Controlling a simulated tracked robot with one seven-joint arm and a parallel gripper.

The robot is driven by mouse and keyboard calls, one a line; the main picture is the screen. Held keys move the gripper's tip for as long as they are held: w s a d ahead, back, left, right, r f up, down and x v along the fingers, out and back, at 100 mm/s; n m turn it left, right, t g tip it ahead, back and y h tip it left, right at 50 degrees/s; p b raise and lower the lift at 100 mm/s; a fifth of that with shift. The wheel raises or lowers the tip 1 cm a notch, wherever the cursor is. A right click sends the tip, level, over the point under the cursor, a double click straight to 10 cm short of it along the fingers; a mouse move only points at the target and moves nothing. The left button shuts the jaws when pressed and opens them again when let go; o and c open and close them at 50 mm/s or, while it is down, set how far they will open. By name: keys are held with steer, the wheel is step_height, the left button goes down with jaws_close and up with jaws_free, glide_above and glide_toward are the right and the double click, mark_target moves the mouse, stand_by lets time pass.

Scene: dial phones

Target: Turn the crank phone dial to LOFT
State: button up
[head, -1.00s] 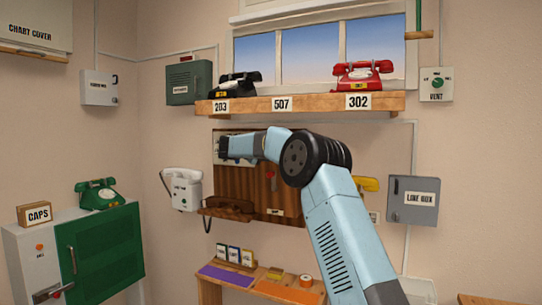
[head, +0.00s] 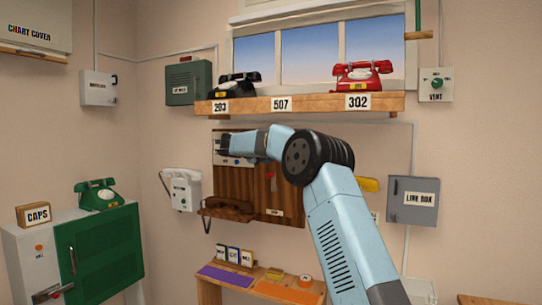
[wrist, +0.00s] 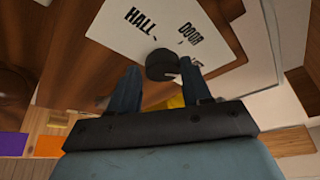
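The crank phone is a brown wooden wall panel (head: 240,184) under the window shelf, with a brown handset (head: 228,209) at its lower left. Its white dial plate (head: 218,159) is at the panel's upper left, mostly hidden by my gripper (head: 220,145). In the wrist view the dial plate (wrist: 172,28) shows the words HALL and DOOR; LOFT is not visible. A round black knob (wrist: 162,64) sits on the plate. My gripper (wrist: 160,68) is open, its fingertips on either side of the knob. I cannot tell whether either fingertip touches it.
The shelf (head: 310,105) with a black phone (head: 238,86) and a red phone (head: 362,75) runs just above my arm. A white wall phone (head: 183,188) hangs left of the panel. A grey line box (head: 412,201) is at right. A low bench (head: 210,290) stands below.

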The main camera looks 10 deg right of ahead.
steer(key=o, duration=0.3)
steer(key=shift+r, duration=0.1)
steer(key=v, duration=1.3)
steer(key=shift+s+a, duration=0.2)
steer(key=shift+a, duration=0.1)
